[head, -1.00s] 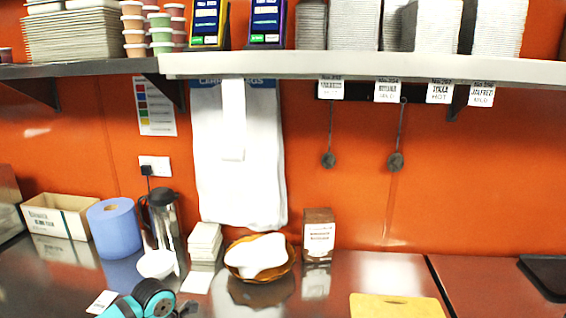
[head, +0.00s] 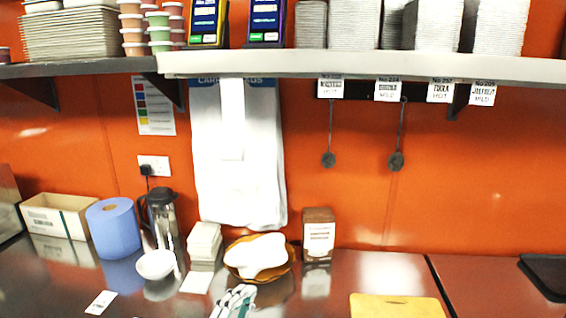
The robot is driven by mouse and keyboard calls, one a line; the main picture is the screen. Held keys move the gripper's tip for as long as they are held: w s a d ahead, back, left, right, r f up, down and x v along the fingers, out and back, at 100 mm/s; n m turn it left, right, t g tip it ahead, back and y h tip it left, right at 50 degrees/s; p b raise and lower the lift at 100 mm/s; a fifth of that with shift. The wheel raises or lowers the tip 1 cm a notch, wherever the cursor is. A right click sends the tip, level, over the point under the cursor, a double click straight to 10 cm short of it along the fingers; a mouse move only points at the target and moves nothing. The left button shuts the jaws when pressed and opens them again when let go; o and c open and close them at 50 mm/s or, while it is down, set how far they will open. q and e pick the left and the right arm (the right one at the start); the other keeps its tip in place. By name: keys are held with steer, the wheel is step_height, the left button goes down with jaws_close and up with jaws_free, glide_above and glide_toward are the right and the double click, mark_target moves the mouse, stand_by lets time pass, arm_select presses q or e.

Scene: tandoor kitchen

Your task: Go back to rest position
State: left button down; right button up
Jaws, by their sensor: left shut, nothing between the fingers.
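My left gripper (head: 235,301) shows at the bottom edge of the head view, left of the middle. Its grey and white fingers with a little teal are close together and hold nothing. They are over the steel counter (head: 180,308), in front of an orange-brown basket (head: 284,271) with a white cloth-like bundle (head: 257,253) in it. The rest of the left arm is cut off by the frame. My right gripper is not in view.
On the counter stand a cardboard box (head: 59,215), a blue paper roll (head: 113,230), a flask (head: 163,215), a white bowl (head: 155,265), stacked napkins (head: 204,243) and a brown carton (head: 318,236). A yellow board (head: 396,307) lies at front right. A shelf (head: 370,67) runs above.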

arm_select(q)
steer(key=s+a+f+n+g+y, duration=0.5)
steer(key=a+f+n+y, duration=0.6)
steer(key=a+f+n, duration=0.2)
steer(key=s+f+n+g, duration=0.1)
steer(key=s+f+g, duration=0.25)
steer(key=s, duration=0.35)
steer(key=s+f+n+g+h, duration=0.1)
steer(key=s+f+g, duration=0.25)
steer(key=s, duration=0.35)
steer(key=s+f+n+g, duration=0.1)
steer(key=s+f+g, duration=0.25)
steer(key=s, duration=0.25)
step_height(320, 180, down, 31)
steer(key=s+g+b, duration=0.1)
steer(key=s+b, duration=0.2)
steer(key=b, duration=0.1)
steer(key=s+a+f+g+b, duration=0.1)
steer(key=s+a+f+b, duration=0.2)
steer(key=s+f, duration=1.3)
step_height(320, 180, down, 3)
steer(key=shift+s+f+m, duration=0.1)
steer(key=shift+s+m, duration=0.05)
steer(key=shift+m, duration=0.15)
